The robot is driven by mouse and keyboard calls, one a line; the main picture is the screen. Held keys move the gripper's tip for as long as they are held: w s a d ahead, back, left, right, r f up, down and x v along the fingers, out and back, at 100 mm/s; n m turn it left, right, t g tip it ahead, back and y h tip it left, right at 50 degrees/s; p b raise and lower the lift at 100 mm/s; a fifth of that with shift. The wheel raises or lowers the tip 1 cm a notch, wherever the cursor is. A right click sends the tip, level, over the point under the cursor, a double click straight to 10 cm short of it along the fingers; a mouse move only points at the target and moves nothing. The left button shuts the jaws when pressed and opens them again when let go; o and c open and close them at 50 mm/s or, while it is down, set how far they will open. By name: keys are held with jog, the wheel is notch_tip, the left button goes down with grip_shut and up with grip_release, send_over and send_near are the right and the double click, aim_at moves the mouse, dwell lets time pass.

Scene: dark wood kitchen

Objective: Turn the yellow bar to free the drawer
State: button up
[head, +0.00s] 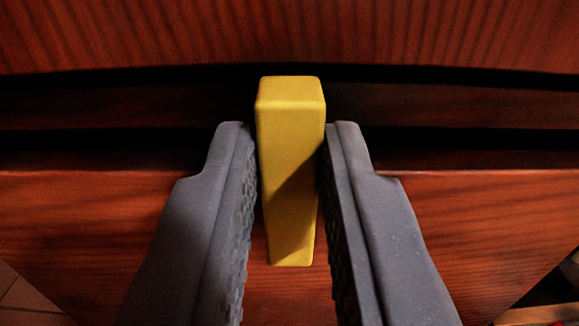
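The yellow bar (290,150) stands upright in the middle of the head view, across the dark gap between two reddish wood fronts. Its lower part lies in front of the lower wood front (480,220). My gripper (289,135) has its two grey fingers on either side of the bar, one left and one right. The fingers are spread about the bar's width. The right fingertip is very close to the bar's right side, and a thin gap seems to show at the left. I cannot tell whether either finger presses on it.
An upper wood front (290,35) runs across the top of the view. Dark horizontal gaps lie between it and the lower front. Small bits of other things show at the lower right corner, too little to identify.

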grip_shut()
jog(key=shift+p, duration=0.3)
jog(key=n+p, duration=0.2)
jog(key=shift+a+r+n, duration=0.1)
jog(key=shift+r+n, duration=0.05)
jog(key=shift+n, duration=0.25)
jog(key=n+p, duration=0.1)
jog(key=n, duration=0.3)
jog(key=shift+a, duration=0.15)
jog(key=n, duration=0.6)
jog(key=shift+a+f, duration=0.15)
jog(key=shift+f, duration=0.1)
jog(key=n+b, duration=0.1)
jog(key=n, duration=0.4)
jog(key=shift+a+f, duration=0.1)
jog(key=shift+n, duration=0.3)
